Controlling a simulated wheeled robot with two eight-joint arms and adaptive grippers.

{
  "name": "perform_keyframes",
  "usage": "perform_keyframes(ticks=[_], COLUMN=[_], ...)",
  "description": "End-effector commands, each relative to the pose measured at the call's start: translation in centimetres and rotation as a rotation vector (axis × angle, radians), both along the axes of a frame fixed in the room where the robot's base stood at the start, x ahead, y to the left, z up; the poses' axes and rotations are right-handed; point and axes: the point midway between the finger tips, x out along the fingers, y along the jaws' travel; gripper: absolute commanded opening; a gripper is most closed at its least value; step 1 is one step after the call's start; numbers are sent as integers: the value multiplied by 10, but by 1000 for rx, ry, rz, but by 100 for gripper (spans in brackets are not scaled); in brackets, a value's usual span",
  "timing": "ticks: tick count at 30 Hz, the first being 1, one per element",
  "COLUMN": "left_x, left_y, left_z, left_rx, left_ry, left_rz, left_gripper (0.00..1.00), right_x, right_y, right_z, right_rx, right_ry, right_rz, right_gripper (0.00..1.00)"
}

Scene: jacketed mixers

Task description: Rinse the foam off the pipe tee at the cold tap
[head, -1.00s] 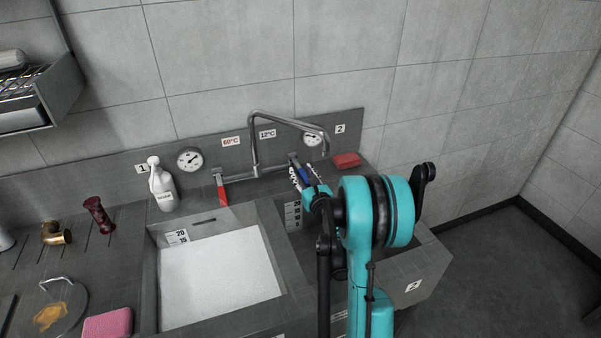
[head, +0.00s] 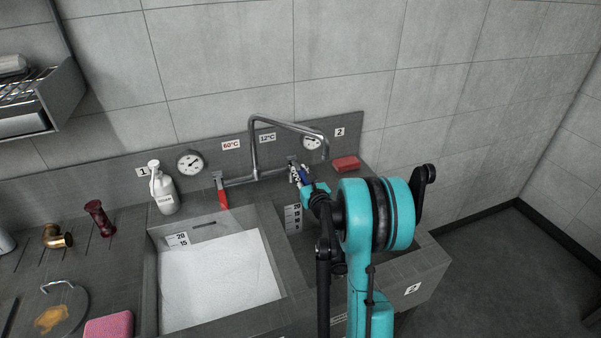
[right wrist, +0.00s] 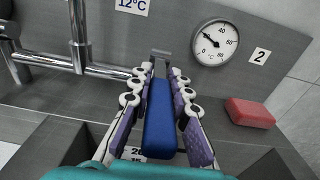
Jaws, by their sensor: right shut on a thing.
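My right gripper (right wrist: 165,105) is shut on the blue lever (right wrist: 165,125) of the cold tap, below the 12°C label; in the head view the lever (head: 304,177) is partly hidden by the gripper. The steel spout (head: 290,124) bends to the right, toward the right basin. No water shows at its end. I cannot make out a pipe tee or foam on one in these views. A brass pipe fitting (head: 56,236) lies on the counter at the left; its exact shape is unclear. My left gripper is out of view.
The left basin (head: 150,285) is full of white foam or liquid. The right basin (head: 293,218) is largely hidden by my arm. A red hot lever (head: 222,195), white bottle (head: 163,190), red block (head: 346,163), dark red fitting (head: 99,217) and pink sponge (head: 108,326) stand around.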

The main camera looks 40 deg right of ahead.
Motion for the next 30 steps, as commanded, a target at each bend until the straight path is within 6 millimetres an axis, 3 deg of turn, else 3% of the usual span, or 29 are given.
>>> perform_keyframes(ticks=[6, 19, 20, 21, 22, 30], left_x=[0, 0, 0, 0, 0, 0], left_y=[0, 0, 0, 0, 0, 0], left_z=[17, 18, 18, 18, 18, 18], left_rx=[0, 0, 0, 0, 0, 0], left_ry=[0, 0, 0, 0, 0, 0], left_rz=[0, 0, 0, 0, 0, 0], left_gripper=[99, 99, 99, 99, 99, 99], right_x=[1, 1, 1, 1, 1, 1], right_y=[0, -1, -1, -1, -1, 0], right_z=[10, 9, 9, 9, 9, 9], right_rx=[20, 30, 30, 30, 30, 29], right_ry=[71, 91, 91, 91, 91, 92], right_rz=[1, -2, -2, -2, -1, -1], right_gripper=[0, 0, 25, 36, 40, 40])
